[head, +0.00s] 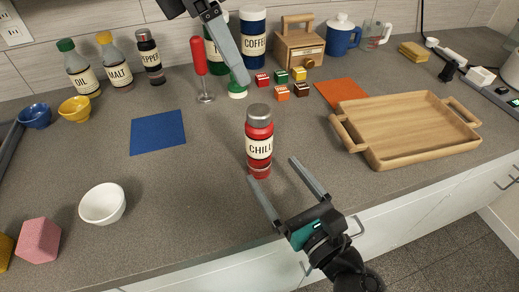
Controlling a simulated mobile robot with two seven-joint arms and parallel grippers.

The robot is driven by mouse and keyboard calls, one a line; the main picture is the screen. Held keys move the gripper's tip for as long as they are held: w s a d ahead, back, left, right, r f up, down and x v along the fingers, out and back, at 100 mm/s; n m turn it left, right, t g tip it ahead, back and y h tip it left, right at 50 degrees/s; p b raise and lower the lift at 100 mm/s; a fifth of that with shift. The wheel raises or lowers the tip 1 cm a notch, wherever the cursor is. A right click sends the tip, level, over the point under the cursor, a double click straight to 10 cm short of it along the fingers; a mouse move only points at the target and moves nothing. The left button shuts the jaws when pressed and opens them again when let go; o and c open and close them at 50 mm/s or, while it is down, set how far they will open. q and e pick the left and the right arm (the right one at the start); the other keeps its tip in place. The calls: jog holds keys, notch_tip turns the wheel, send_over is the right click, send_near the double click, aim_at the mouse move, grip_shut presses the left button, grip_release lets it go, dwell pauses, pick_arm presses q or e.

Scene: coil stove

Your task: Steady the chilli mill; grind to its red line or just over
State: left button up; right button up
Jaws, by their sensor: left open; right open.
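The chilli mill (259,146) stands upright on the grey counter. It has a grey cap, a red body with a white label and a see-through-looking band near its base; the level against any line is too small to read. My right gripper (272,169) is open, low in front of the mill. Its left finger overlaps the mill's base in the picture and its right finger lies to the right, apart from the body. I cannot tell whether it touches. My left gripper (243,78) is open and empty, behind and above the mill; its fingers overlap in this view.
Behind are a red-handled whisk (200,63), a coffee jar (253,38) and several small coloured boxes (281,77). A wooden tray (372,160) stands to the right. A blue mat (158,131) and white bowl (102,204) lie left. The counter beside the mill is clear.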

aim_at(265, 160)
jog(key=shift+x, duration=3.6)
jog(key=c, duration=1.5)
